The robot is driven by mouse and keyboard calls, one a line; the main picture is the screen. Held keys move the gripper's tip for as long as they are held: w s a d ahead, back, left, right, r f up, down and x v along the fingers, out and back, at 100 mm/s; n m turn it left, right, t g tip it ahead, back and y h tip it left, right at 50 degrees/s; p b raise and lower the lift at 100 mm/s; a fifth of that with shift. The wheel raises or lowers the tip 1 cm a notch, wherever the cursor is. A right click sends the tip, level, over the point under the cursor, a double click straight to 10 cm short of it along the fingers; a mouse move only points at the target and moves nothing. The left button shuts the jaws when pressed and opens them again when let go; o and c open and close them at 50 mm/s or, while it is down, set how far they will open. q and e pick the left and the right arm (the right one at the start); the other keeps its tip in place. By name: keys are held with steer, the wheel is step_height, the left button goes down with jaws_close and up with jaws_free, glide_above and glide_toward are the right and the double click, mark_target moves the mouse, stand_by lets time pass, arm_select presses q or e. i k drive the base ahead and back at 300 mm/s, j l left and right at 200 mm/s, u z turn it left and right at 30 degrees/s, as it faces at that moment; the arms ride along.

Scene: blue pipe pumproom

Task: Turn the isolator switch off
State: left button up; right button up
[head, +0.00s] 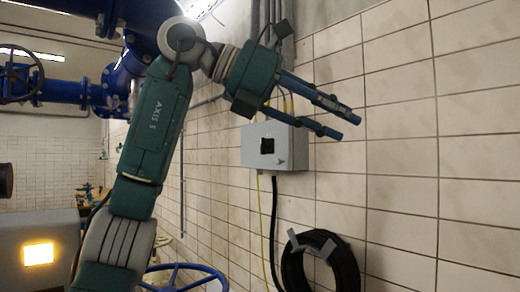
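The isolator switch is a light grey box (292,150) on the tiled wall, with a dark square knob area (267,145) on its front. My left gripper (346,127) is in front of the wall, its two blue fingers pointing right and down past the top right of the box. The fingertips are apart with nothing between them. The lower finger overlaps the top edge of the box in the picture. I cannot tell how far the fingers are from the box, nor the exact knob setting. My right gripper is not in view.
Grey conduits (265,20) run up the wall above the box. A black cable (274,225) hangs below it. A coiled black hose (343,265) hangs lower right. Blue pipes with a handwheel (20,75) are at the left. The tiled wall at right is bare.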

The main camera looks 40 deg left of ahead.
mark_target(264, 145)
steer(key=i+j+u, duration=0.6)
steer(key=i, duration=0.35)
steer(key=i+j+u, duration=0.1)
steer(key=i+u, duration=0.2)
steer(key=i, duration=0.2)
